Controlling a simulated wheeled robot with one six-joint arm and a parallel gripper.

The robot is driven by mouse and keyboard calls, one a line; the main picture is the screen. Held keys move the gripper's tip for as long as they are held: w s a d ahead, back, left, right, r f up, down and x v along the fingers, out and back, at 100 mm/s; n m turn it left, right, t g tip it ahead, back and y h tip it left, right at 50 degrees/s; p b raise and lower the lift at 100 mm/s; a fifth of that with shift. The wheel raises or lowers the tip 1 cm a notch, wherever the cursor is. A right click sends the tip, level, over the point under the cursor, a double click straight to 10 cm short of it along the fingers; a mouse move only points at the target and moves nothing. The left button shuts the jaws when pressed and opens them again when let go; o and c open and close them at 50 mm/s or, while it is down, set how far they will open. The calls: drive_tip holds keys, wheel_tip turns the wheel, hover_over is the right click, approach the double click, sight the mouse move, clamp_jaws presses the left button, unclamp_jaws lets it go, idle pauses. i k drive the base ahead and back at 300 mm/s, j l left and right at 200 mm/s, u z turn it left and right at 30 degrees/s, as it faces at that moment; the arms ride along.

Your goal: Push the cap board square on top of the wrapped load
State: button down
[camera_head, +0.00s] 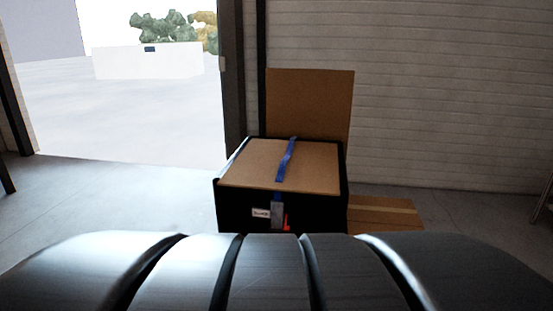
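The wrapped load (240,212) is a black-wrapped block standing in the middle of the view. The cap board (248,166), a flat brown panel, lies on top of it. Black wrap shows along the board's right edge, and a pale strip shows along its left edge. I cannot tell exactly how square the board sits. A blue strap (286,160) crosses the board from back to front, down to a grey buckle (277,214) on the front face. My gripper is not in view.
A brown panel (310,100) stands upright behind the load, near the ribbed wall (430,90). A flat brown piece with a tan stripe (385,212) lies on the floor at right. An open doorway is at left, with clear floor (110,195) before it. A dark ridged surface fills the bottom.

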sight(312, 168)
drive_tip(key=i+l+u, duration=0.1)
drive_tip(key=i+u, duration=0.2)
drive_tip(key=i+l+u, duration=0.3)
drive_tip(key=i, duration=0.25)
drive_tip(key=i+l+u, duration=0.15)
drive_tip(key=i+u, duration=0.15)
drive_tip(key=i+l, duration=0.05)
drive_tip(key=i, duration=0.05)
